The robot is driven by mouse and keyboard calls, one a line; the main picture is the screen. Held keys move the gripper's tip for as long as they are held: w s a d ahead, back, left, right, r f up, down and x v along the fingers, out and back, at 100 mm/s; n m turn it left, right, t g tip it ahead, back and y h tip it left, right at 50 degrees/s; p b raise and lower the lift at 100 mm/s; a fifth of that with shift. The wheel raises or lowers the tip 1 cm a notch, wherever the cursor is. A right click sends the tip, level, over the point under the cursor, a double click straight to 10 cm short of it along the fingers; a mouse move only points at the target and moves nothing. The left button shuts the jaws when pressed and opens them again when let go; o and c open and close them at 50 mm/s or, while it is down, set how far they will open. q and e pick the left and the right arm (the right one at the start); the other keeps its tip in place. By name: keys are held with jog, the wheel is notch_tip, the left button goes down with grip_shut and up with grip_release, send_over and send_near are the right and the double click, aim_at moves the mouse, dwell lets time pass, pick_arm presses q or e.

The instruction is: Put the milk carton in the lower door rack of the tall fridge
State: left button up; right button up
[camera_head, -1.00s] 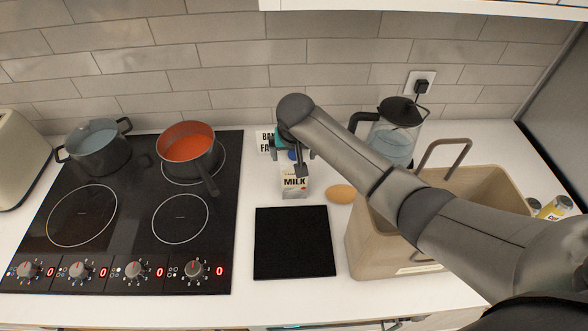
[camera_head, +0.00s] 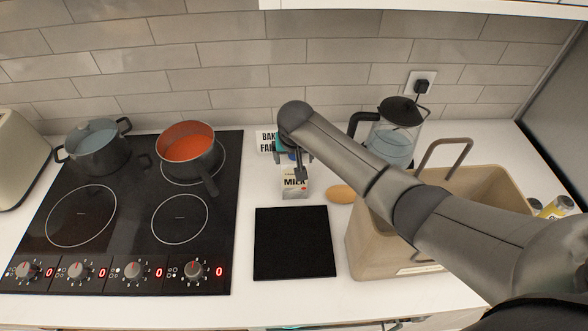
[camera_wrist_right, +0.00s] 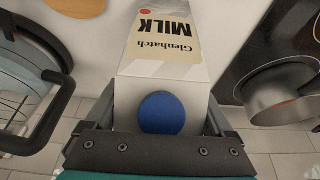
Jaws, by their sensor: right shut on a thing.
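The milk carton (camera_head: 296,184) stands upright on the white counter in the head view, behind the black square mat. It is white and tan with "MILK" lettering, and its blue cap (camera_wrist_right: 162,113) shows in the right wrist view. My right gripper (camera_head: 297,158) is over the carton's top, shut on it, with one finger on each side in the right wrist view (camera_wrist_right: 164,118). My arm hides part of the carton's top. My left gripper is not in view. The tall fridge and its door rack cannot be made out.
A black mat (camera_head: 294,243) lies in front of the carton. A tan basket (camera_head: 367,252) and a glass kettle (camera_head: 393,139) stand to the right, a wooden oval (camera_head: 341,194) beside the carton. The cooktop (camera_head: 130,215) with an orange pan (camera_head: 187,145) is left.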

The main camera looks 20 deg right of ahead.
grip_shut()
jog(key=shift+w+r, duration=0.1)
